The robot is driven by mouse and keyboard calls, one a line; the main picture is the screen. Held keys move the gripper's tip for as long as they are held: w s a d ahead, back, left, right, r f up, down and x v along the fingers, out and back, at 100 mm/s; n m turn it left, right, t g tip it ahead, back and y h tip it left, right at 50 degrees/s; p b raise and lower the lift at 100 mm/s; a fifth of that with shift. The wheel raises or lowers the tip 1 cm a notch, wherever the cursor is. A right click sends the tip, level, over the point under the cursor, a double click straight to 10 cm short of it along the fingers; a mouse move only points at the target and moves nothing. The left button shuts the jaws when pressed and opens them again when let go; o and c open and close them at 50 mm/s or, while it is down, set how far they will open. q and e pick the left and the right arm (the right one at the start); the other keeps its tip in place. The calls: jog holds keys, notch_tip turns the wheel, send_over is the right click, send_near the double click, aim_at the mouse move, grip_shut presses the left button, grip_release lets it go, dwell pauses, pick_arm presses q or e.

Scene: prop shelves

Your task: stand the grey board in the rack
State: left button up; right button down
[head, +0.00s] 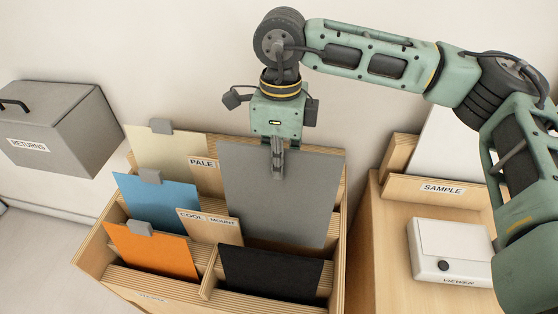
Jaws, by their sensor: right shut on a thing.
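The grey board (280,205) is upright at the back right of the wooden rack (338,225), behind a black board (270,273). Its lower edge is hidden by the rack and the black board, so I cannot tell whether it rests on the rack's floor. My right gripper (278,168) points down from above and is shut on the top edge of the grey board. My left gripper is not in view.
The rack also holds a cream board (165,148), a blue board (158,203) and an orange board (153,252), each with a grey clip. A grey RETURNS box (62,125) stands left. A SAMPLE stand (437,190) and white device (452,250) are right.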

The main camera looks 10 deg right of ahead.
aim_at(279, 200)
jog(key=shift+f+b, duration=5.4)
jog(key=shift+f, duration=0.8)
jog(key=c, duration=1.8)
grip_release()
jog(key=r, duration=0.8)
jog(key=w+r, duration=0.1)
jog(key=r, duration=0.3)
jog(key=shift+d, duration=0.2)
